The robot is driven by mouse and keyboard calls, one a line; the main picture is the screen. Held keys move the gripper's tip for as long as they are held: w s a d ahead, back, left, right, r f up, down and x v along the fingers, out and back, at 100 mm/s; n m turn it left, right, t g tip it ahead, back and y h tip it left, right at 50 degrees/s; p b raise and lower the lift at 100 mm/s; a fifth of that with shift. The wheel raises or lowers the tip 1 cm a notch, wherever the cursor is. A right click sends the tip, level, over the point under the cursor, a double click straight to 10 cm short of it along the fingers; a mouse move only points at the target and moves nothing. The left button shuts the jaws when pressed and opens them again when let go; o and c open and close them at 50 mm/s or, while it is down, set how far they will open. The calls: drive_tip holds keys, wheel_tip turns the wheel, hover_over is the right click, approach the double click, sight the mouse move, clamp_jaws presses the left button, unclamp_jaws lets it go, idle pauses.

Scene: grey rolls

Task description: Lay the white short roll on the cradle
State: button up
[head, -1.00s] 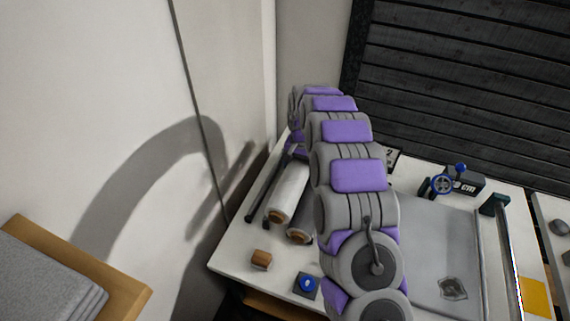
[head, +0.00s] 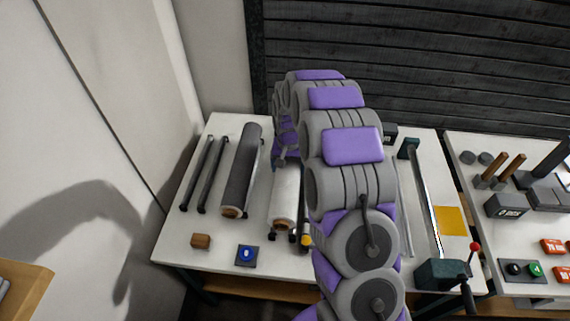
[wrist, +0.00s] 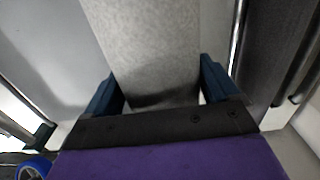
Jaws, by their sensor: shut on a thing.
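The white short roll (head: 286,190) is a pale cylinder with a brown core end, right of a dark grey roll (head: 241,170). My gripper (wrist: 158,95) is shut on it, with a blue finger on each side in the wrist view, where the roll (wrist: 150,45) looks light grey.
The dark roll (wrist: 272,45) lies close beside my gripper in the wrist view. A second table with several tools stands right.

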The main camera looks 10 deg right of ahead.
drive_tip(key=shift+d+f, duration=0.15)
drive_tip(key=shift+f, duration=0.65)
drive_tip(key=shift+f+b, duration=0.85)
drive_tip(key=shift+f, duration=2.7)
drive_tip(key=shift+a, duration=0.2)
drive_tip(key=o, duration=1.2)
drive_tip(key=shift+c, duration=0.2)
wheel_tip(320, 180, up, 17)
drive_tip(key=p, duration=0.2)
drive_tip(key=shift+w+a+r+p, duration=0.1)
drive_tip(key=shift+r+p, duration=0.05)
drive_tip(key=shift+p, duration=0.2)
